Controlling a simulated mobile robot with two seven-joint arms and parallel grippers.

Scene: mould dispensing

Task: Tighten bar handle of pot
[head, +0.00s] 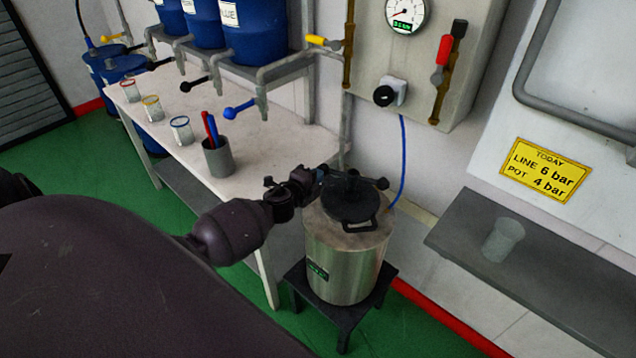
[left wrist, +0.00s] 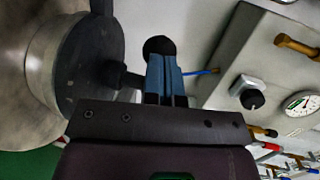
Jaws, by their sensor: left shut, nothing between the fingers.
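The steel pot (head: 345,262) stands on a small black stand, with a black lid (head: 350,207) on top. The bar handle (head: 353,183) is a dark bar with round knobs above the lid. My left gripper (head: 322,172) is at the lid's left rear edge, beside the bar handle. In the left wrist view its blue fingers (left wrist: 166,78) are shut with nothing between them. A black knob (left wrist: 158,46) of the handle shows just beyond the fingertips; whether they touch is unclear. The lid (left wrist: 90,65) lies left of them. My right gripper is not in view.
A white table (head: 200,160) with cups and a pen holder (head: 217,158) is left of the pot. A wall panel (head: 420,60) with a gauge and valves is behind. A grey shelf (head: 470,225) with a clear cup (head: 503,240) is at right. A blue hose (head: 402,160) runs behind the pot.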

